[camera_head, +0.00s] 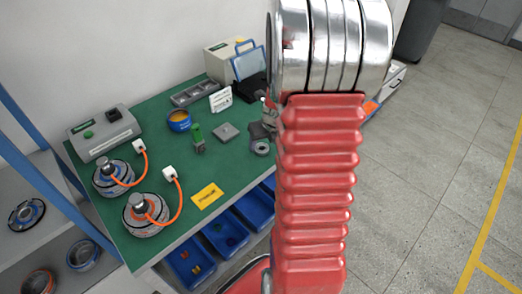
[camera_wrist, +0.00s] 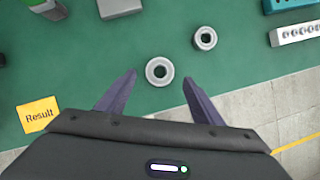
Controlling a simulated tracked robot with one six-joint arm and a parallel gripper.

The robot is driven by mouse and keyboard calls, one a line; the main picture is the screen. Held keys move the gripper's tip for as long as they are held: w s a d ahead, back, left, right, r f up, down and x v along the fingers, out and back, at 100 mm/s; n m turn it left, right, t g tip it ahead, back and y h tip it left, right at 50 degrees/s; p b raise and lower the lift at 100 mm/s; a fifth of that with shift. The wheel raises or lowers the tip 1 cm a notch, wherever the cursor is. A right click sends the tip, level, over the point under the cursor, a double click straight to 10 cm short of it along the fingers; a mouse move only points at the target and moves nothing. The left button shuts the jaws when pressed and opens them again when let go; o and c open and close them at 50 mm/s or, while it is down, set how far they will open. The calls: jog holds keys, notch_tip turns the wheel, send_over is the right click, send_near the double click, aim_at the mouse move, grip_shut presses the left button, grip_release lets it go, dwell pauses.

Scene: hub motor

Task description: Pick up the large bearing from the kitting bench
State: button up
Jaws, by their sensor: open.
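The large bearing (camera_wrist: 159,82) is a grey metal ring lying flat on the green bench top (camera_wrist: 95,60). In the wrist view it lies between and slightly beyond my two fingertips, with clear gaps on both sides. My gripper (camera_wrist: 160,76) is open and empty, above the bench. A smaller ring (camera_wrist: 205,46) lies up and to the right of the large one. In the head view a grey ring (camera_head: 259,152), apparently the large bearing, shows beside my red arm, near the partly hidden dark gripper (camera_head: 264,129).
A grey block (camera_wrist: 121,8) and a silver part with holes (camera_wrist: 297,33) lie farther off. The bench's front edge runs close by my gripper. In the head view, blue bins (camera_head: 225,232) sit below that edge.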

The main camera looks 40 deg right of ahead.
aim_at(262, 150)
jog(key=shift+x, duration=1.75)
jog(key=shift+c, duration=0.6)
jog(key=c, duration=1.1)
